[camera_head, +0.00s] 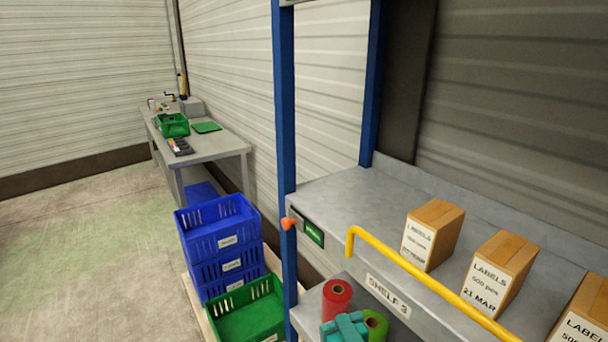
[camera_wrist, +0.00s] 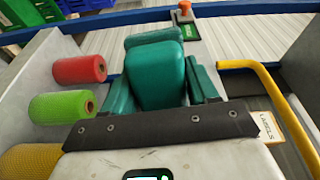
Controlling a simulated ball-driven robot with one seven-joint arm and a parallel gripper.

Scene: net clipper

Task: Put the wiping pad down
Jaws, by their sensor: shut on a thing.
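A teal block (camera_wrist: 156,72), which I take to be the wiping pad, sits between the two narrow teal fingers of my gripper (camera_wrist: 161,88) in the wrist view. Pad and fingers have nearly the same colour, so their border is hard to tell. My gripper is shut on it. In the head view the teal shape of my gripper (camera_head: 345,329) shows at the bottom edge, by the lower shelf (camera_head: 312,297). The pad's underside is hidden, and I cannot tell whether it touches the shelf.
A red roll (camera_head: 337,299) and a green roll (camera_head: 375,327) are close beside my gripper. A yellow rail (camera_head: 425,279) runs along the upper shelf (camera_head: 345,200), which holds label boxes (camera_head: 432,235). A blue post (camera_head: 284,130) and stacked crates (camera_head: 218,228) stand left.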

